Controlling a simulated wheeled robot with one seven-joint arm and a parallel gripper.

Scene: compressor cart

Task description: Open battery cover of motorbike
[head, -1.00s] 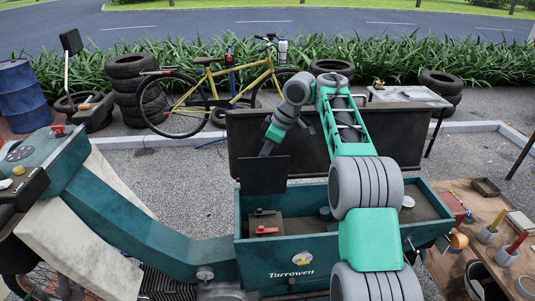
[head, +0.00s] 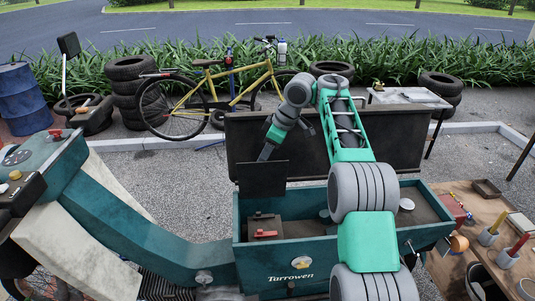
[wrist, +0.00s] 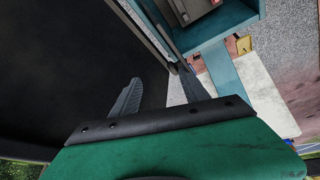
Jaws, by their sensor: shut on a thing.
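The battery cover (head: 262,180) is a dark flat plate standing upright at the left end of the motorbike's open teal box (head: 300,250). My gripper (head: 266,152) is at the cover's top edge, shut on it, with the fingers pointing down. In the wrist view my gripper (wrist: 155,76) shows two dark fingers with a gap between them; what lies in the gap is hard to make out against the dark surfaces. Below the cover, a dark battery-like block (head: 264,226) with a red piece on top is exposed inside the box.
A large dark lid (head: 400,130) stands upright behind the box. My arm hides the middle of the box. A wooden bench (head: 465,240) with tools is at the right. The motorbike's teal body (head: 135,215) extends left. Open gravel lies behind it.

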